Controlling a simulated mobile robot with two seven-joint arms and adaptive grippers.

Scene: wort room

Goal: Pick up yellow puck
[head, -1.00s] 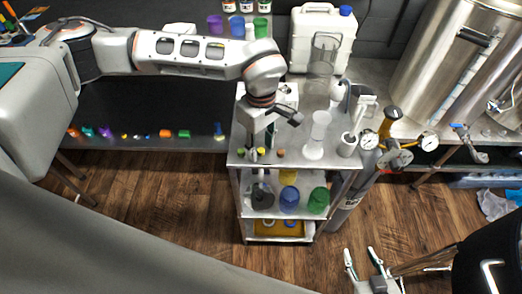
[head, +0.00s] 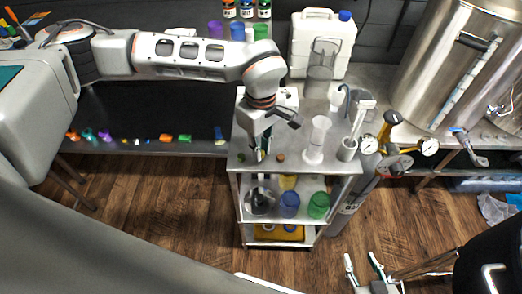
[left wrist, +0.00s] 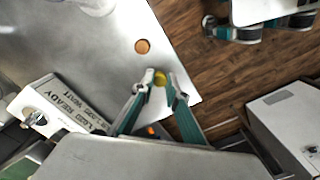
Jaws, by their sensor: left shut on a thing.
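The yellow puck (left wrist: 160,79) is between the fingertips of my left gripper (left wrist: 161,76) in the left wrist view, low over the steel cart top (left wrist: 105,45) near its edge. The fingers are shut on it and hide part of it. In the head view my left gripper (head: 258,154) points down at the cart's front edge, and the puck is mostly hidden there. An orange-brown puck (head: 281,157) lies just right of it; it also shows in the left wrist view (left wrist: 142,46). My right gripper (head: 364,262) is open and empty, low at the right.
A clear cylinder (head: 317,140) and a white holder (head: 347,149) stand on the cart's right side. Blue (head: 289,203) and green (head: 319,204) containers stand on the shelf below. A gas cylinder with gauges (head: 369,145) is close at the right.

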